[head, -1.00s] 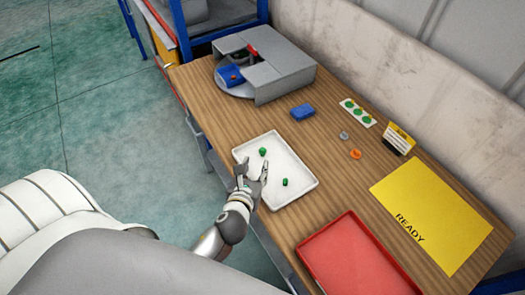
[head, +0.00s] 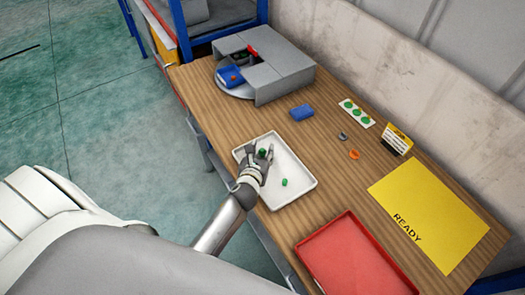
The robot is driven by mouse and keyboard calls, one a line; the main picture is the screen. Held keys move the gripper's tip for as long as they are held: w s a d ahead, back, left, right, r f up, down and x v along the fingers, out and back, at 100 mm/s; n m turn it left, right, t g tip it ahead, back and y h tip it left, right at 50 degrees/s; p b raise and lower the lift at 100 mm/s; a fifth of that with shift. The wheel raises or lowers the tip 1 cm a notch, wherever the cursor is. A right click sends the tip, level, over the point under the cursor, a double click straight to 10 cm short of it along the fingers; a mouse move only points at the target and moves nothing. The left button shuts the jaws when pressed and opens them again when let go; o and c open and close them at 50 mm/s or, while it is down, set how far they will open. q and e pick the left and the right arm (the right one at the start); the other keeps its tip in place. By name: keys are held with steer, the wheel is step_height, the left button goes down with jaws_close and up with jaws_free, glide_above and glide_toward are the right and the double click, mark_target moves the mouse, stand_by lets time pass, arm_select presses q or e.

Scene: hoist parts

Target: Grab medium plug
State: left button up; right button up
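Two green plugs are at the white tray (head: 304,187). One green plug (head: 262,153) is at the tray's far left part, between the fingertips of my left gripper (head: 260,152). The other green plug (head: 284,182) lies nearer the tray's middle, clear of the gripper. The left gripper's fingers are apart, one on each side of the first plug; I see no clear contact. Their sizes are hard to compare at this scale. My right gripper is not in view.
A red tray (head: 350,262) and a yellow READY mat (head: 425,220) lie to the right. A blue block (head: 302,112), a grey piece (head: 342,136), an orange ring (head: 354,155) and a green-dotted card (head: 356,113) are behind. A grey housing (head: 280,75) stands at the back.

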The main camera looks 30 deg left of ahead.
mark_target(261, 155)
arm_select(q)
steer(key=c, duration=0.6)
steer(key=shift+r, duration=0.1)
steer(key=shift+w+r, duration=0.1)
steer(key=shift+r, duration=0.4)
step_height(261, 155, up, 2)
steer(key=shift+a+r, duration=0.1)
steer(key=shift+r, duration=0.05)
steer(key=s+a+r, duration=0.1)
steer(key=a+r, duration=0.2)
steer(key=a, duration=0.1)
steer(key=s+a+r+b, duration=0.1)
steer(key=a+r, duration=0.2)
steer(key=a, duration=0.2)
steer(key=s+a+r, duration=0.1)
steer(key=a+r, duration=0.2)
steer(key=a, duration=0.1)
steer(key=shift+s+a+r, duration=0.15)
steer(key=shift+a+r, duration=0.05)
